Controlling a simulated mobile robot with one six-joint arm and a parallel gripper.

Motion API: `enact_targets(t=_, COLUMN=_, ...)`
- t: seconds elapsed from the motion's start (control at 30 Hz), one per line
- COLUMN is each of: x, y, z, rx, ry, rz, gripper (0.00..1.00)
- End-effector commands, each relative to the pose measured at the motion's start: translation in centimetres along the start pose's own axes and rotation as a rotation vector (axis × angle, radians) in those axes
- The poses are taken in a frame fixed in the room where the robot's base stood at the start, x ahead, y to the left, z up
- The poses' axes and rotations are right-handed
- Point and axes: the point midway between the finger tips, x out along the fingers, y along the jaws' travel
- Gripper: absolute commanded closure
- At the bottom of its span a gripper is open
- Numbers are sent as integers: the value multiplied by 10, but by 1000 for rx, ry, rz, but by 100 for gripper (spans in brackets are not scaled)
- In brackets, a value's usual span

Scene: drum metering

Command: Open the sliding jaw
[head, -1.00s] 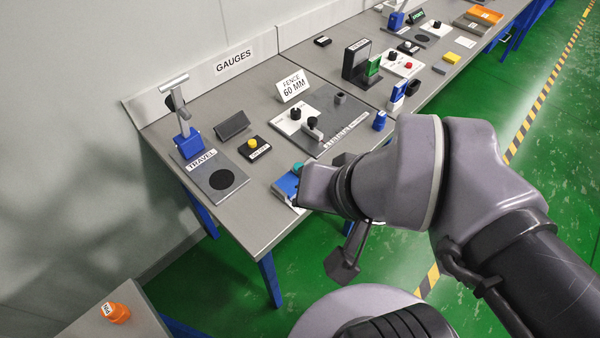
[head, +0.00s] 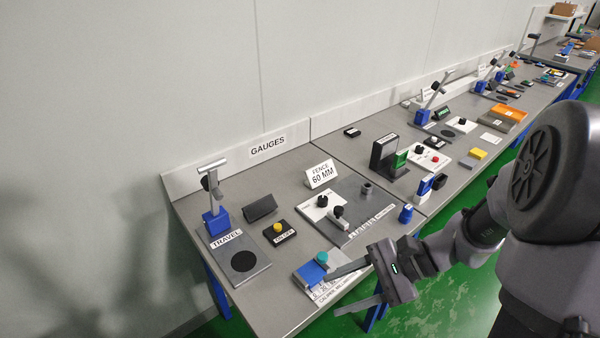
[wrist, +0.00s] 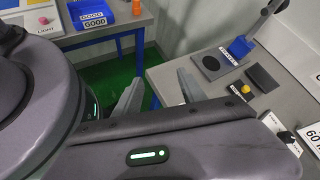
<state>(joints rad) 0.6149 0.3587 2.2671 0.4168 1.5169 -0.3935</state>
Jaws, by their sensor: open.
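The caliper (head: 310,274) lies near the front edge of the gauges bench in the head view. It has a blue block with a round teal knob (head: 321,258) on top and a white printed scale beside it. I cannot make out how far its sliding jaw stands open. My gripper (head: 332,296) is open and empty, just right of the caliper, with one finger close beside the knob and the other nearer the bench edge. I cannot tell if a finger touches it. In the wrist view both fingers (wrist: 158,78) show spread apart, and the caliper is not visible.
Left of the caliper are a black box with a yellow button (head: 279,229) and the travel gauge plate (head: 238,256). Behind it is a grey fence plate (head: 361,195) with knobs. A blue stamp-like piece (head: 406,214) stands to the right. The green floor is open in front.

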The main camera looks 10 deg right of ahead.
Motion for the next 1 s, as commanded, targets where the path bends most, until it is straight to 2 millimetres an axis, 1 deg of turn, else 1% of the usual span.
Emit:
enact_targets(t=0.03, x=-3, y=-2, z=-29, rx=131, ry=-97, rz=-112, gripper=52)
enact_targets(t=0.07, x=-6, y=-5, z=-46, rx=201, ry=-154, rz=-191, gripper=52)
enact_targets(t=0.1, x=-11, y=-7, z=-70, rx=287, ry=-221, rz=-296, gripper=52)
enact_targets(t=0.2, x=-23, y=-2, z=-124, rx=452, ry=-342, rz=-537, gripper=52)
enact_targets(t=0.3, x=-30, y=7, z=-160, rx=550, ry=-404, rz=-698, gripper=52)
enact_targets(t=0.33, x=-32, y=9, z=-166, rx=567, ry=-414, rz=-730, gripper=52)
enact_targets(t=0.43, x=-31, y=10, z=-176, rx=593, ry=-430, rz=-775, gripper=52)
enact_targets(t=0.47, x=-29, y=8, z=-176, rx=594, ry=-431, rz=-778, gripper=52)
enact_targets(t=0.57, x=-14, y=-7, z=-173, rx=593, ry=-432, rz=-771, gripper=52)
enact_targets(t=0.8, x=35, y=-62, z=-162, rx=590, ry=-431, rz=-766, gripper=52)
enact_targets(t=0.9, x=52, y=-82, z=-158, rx=590, ry=-431, rz=-766, gripper=52)
enact_targets(t=1.0, x=65, y=-98, z=-154, rx=590, ry=-431, rz=-768, gripper=52)
